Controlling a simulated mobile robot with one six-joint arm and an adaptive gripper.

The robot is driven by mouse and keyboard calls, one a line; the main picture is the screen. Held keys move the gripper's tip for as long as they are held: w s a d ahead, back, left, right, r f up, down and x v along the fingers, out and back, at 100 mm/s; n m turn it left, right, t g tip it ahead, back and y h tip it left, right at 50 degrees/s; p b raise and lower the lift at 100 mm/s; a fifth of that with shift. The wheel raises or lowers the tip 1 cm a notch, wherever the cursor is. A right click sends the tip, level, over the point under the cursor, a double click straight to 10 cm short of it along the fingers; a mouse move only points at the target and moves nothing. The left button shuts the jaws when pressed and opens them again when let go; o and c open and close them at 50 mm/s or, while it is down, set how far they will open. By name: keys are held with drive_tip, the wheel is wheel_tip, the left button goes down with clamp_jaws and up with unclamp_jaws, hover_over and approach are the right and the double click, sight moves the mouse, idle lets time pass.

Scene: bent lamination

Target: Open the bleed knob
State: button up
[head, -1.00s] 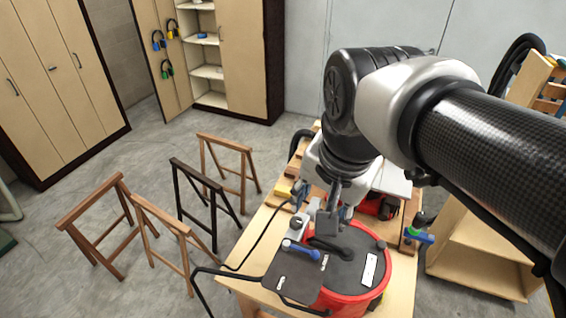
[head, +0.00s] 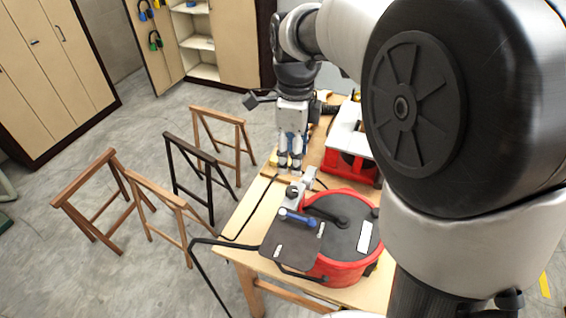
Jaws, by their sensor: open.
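A red round vessel with a dark lid (head: 345,235) stands on the wooden table. A dark flat plate (head: 282,248) juts from its left side, and a blue lever-like handle (head: 297,218) lies on the plate. Just behind is a pale grey fitting with a small black knob (head: 292,191); I cannot tell for sure whether this is the bleed knob. My gripper (head: 290,168) points down just behind and above this fitting. Its two fingers are apart with nothing visible between them. Whether a finger touches the fitting cannot be told.
A red machine with a white top (head: 349,140) stands at the table's back. Black hoses (head: 212,242) run off the table's left edge. Several trestles (head: 200,170) stand on the floor at left. My arm hides much of the right side.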

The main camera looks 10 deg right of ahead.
sight(292, 190)
wheel_tip(292, 190, down, 11)
drive_tip(key=shift+f+b, duration=0.2)
drive_tip(key=shift+b, duration=0.2)
drive_tip(key=shift+c, duration=0.3)
drive_tip(key=c, duration=1)
